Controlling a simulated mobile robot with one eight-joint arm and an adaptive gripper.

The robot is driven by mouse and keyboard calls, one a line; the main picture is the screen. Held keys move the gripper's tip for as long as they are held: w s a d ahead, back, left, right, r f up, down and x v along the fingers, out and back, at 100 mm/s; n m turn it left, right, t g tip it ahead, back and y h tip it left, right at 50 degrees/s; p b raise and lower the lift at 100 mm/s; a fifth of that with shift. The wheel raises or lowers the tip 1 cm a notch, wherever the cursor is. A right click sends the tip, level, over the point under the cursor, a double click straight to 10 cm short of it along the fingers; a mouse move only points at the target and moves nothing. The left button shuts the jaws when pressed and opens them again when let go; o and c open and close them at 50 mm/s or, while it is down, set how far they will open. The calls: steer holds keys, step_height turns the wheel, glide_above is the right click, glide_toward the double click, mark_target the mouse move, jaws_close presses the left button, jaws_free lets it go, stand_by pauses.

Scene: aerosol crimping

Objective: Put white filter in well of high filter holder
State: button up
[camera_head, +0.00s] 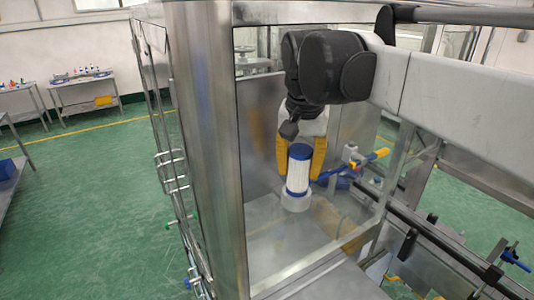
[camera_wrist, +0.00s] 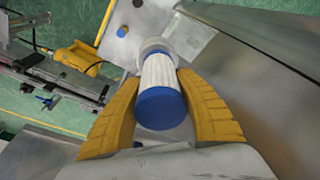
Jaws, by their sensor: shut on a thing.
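The white filter (camera_head: 297,174) has blue ends and pleated white sides. It stands roughly upright between the yellow fingers of my gripper (camera_head: 298,178), which is shut on it. In the wrist view the filter (camera_wrist: 158,75) points away from me, its blue near end (camera_wrist: 160,108) facing the camera. A pale round holder (camera_head: 295,201) is directly below the filter, and it also shows past the filter's far end in the wrist view (camera_wrist: 156,45). The filter's lower end meets or overlaps the holder's rim; I cannot tell how deep it sits.
A metal frame post (camera_head: 205,140) and a clear panel are close on the left. A yellow-and-blue tool (camera_head: 370,162) is just right of the filter. A rail (camera_head: 450,245) runs at the lower right. The metal surface (camera_head: 280,250) in front is bare.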

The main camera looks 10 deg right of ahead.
mark_target(298, 180)
steer(key=shift+w+a+f, duration=0.1)
steer(key=shift+w+f, duration=0.05)
steer(key=shift+f, duration=0.4)
steer(key=shift+w+f, duration=0.1)
steer(key=shift+f, duration=0.45)
steer(key=shift+c, duration=0.8)
steer(key=shift+s+f, duration=0.25)
steer(key=shift+s, duration=0.1)
steer(key=shift+w+f, duration=0.15)
steer(key=shift+w, duration=0.1)
steer(key=o, duration=1.3)
steer(key=shift+s, duration=0.15)
